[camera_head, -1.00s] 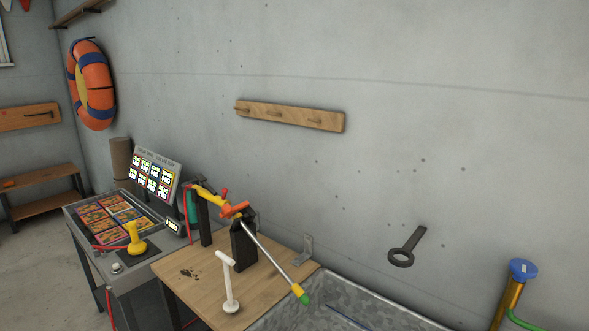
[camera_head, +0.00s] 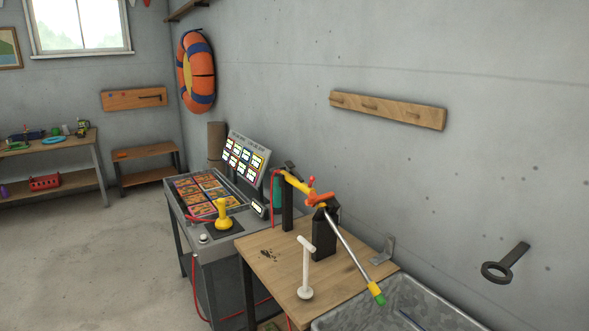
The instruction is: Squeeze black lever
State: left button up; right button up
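A spray wand with a yellow and orange handle (camera_head: 296,183) and a long silver tube (camera_head: 349,245) ending in a yellow and green tip (camera_head: 376,292) rests on black stands (camera_head: 324,235) on a wooden bench (camera_head: 272,262). A small dark part (camera_head: 289,167) shows at the rear end of the handle; I cannot tell whether it is the black lever. A small red part (camera_head: 311,181) stands up on the handle. Neither of my grippers is in view.
Left of the bench stands a grey console (camera_head: 217,248) with a yellow knob-topped stick (camera_head: 223,214). A white T-shaped stand (camera_head: 306,268) is at the bench's front. A metal basin (camera_head: 415,290) adjoins at right. Red hose hangs below. The floor at left is open.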

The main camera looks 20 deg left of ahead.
aim_at(290, 164)
jog(key=i+j+u, duration=0.45)
jog(key=j, duration=0.25)
jog(key=i+j+u, duration=0.45)
jog(key=i, duration=0.35)
